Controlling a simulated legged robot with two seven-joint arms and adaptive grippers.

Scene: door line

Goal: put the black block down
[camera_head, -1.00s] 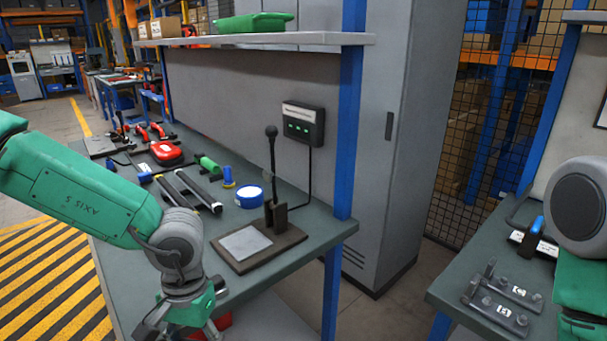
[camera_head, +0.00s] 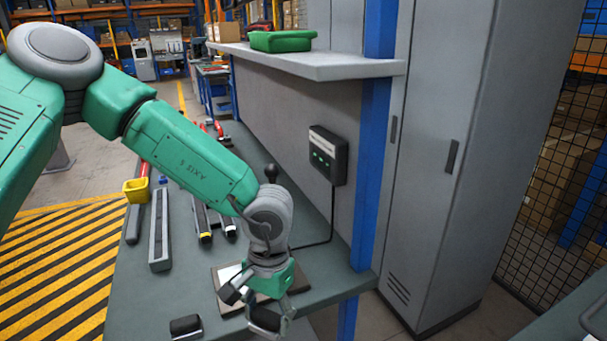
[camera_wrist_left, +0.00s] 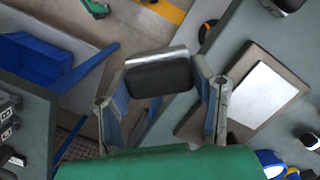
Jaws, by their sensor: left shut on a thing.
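My left gripper (camera_head: 255,308) is shut on a black block (camera_head: 264,319), near the front right corner of the workbench in the head view. In the left wrist view the black block (camera_wrist_left: 160,77) has a pale silvery edge and sits between the two fingers of the left gripper (camera_wrist_left: 160,84). Floor and the bench edge show behind it there, so it appears held up, not resting. A second small black block (camera_head: 186,325) lies on the bench top, left of the gripper. My right gripper is not in view.
The workbench (camera_head: 130,297) has bare room at its front left. A base plate (camera_wrist_left: 250,92) with a pale square stands partly behind the gripper. Long bars (camera_head: 160,232) and a yellow-ended tool (camera_head: 203,224) lie farther back. A shelf (camera_head: 310,64) overhangs the bench.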

